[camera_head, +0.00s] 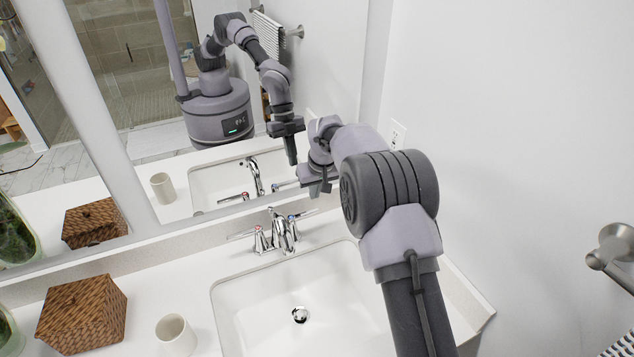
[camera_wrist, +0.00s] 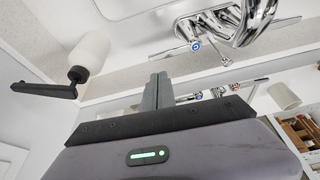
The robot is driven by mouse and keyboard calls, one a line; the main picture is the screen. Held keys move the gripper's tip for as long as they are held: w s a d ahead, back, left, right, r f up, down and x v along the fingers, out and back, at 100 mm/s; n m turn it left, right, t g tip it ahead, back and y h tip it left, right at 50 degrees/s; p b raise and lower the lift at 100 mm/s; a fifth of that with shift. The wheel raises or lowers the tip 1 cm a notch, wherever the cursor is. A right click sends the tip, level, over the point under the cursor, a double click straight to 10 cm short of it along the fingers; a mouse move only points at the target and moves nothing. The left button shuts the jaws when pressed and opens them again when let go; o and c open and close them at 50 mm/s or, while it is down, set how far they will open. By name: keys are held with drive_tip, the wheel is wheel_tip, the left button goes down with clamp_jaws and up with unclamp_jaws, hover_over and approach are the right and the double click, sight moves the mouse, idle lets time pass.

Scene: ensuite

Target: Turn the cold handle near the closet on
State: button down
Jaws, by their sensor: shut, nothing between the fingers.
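The chrome faucet (camera_head: 281,231) stands behind the white sink. Its cold handle (camera_head: 299,216), with a blue mark, is on the right, and its hot handle (camera_head: 260,240), with a red mark, is on the left. My gripper (camera_head: 320,188) is above and behind the cold handle's lever, close to the mirror. In the wrist view the shut fingers (camera_wrist: 160,78) are empty, with the blue-marked cold handle (camera_wrist: 195,46) just beyond them to the upper right. A gap shows between fingers and handle. My arm hides part of the sink's right side.
The mirror (camera_head: 330,60) rises close behind the faucet and reflects my arm. A wicker box (camera_head: 82,315) and a white cup (camera_head: 176,336) stand left of the sink. A wall is on the right, with a metal towel holder (camera_head: 612,245).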

sight(316, 211)
drive_tip(key=x, duration=0.6)
drive_tip(key=shift+w+f+b, duration=0.25)
drive_tip(key=shift+f+b, duration=0.15)
drive_tip(key=shift+b, duration=0.05)
drive_tip(key=shift+d, duration=0.1)
drive_tip(key=shift+s+d+m, duration=0.1)
drive_tip(key=shift+s+m, duration=0.1)
drive_tip(key=shift+m, duration=0.2)
drive_tip(key=shift+b, duration=0.35)
drive_tip(key=shift+s+d+m+h+b, duration=0.25)
drive_tip(key=shift+s+m+h+b, duration=0.35)
drive_tip(key=shift+m, duration=0.5)
drive_tip(key=shift+s+d, duration=0.25)
drive_tip(key=shift+s, duration=0.9)
